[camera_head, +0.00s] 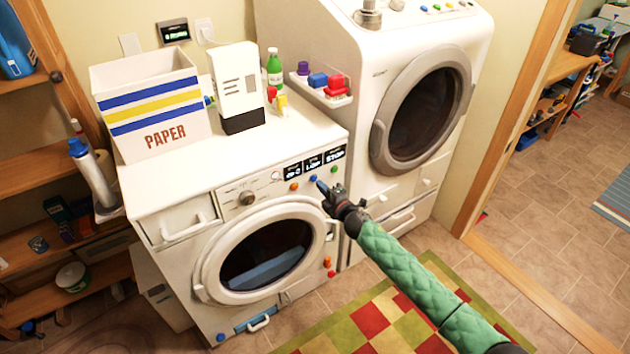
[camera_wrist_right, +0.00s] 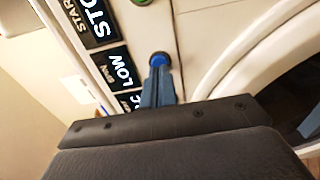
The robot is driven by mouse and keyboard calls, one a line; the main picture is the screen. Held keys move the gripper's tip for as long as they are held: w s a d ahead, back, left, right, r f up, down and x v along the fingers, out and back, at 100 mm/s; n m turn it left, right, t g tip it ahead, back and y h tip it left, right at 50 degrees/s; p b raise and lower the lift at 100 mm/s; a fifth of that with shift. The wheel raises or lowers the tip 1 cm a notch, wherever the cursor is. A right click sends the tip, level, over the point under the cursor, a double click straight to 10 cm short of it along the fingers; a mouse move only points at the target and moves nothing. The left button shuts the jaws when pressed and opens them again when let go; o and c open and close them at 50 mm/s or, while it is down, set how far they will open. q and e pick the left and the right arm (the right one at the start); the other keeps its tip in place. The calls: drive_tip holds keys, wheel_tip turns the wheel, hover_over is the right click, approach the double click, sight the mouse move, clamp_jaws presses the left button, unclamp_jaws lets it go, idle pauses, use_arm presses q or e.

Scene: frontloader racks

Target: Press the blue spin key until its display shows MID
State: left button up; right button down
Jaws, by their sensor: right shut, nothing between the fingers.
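The blue spin key (camera_head: 313,178) is a small round button on the front panel of the left washing machine (camera_head: 170,190). Above it the spin display (camera_head: 313,165) reads LOW; it also shows in the right wrist view (camera_wrist_right: 120,68). My right gripper (camera_head: 322,186) is shut and empty, its fingertips at the blue key. In the right wrist view the shut fingers (camera_wrist_right: 158,80) reach up to the blue key (camera_wrist_right: 159,59) and cover its lower edge. I cannot tell whether they touch it. My left gripper is not in view.
An orange key (camera_head: 294,186) and a green key (camera_head: 334,169) flank the blue one, with displays above, the right one reading STOP. A PAPER box (camera_head: 150,105) stands on the washer. A second machine (camera_head: 365,60) stands close on the right. The round door (camera_head: 262,255) is below.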

drive_tip(key=shift+x, duration=1.1)
idle(0.3)
drive_tip(key=shift+s+d, duration=0.35)
drive_tip(key=shift+s, duration=0.1)
drive_tip(key=p+v, duration=0.1)
drive_tip(key=v, duration=0.4)
idle(0.6)
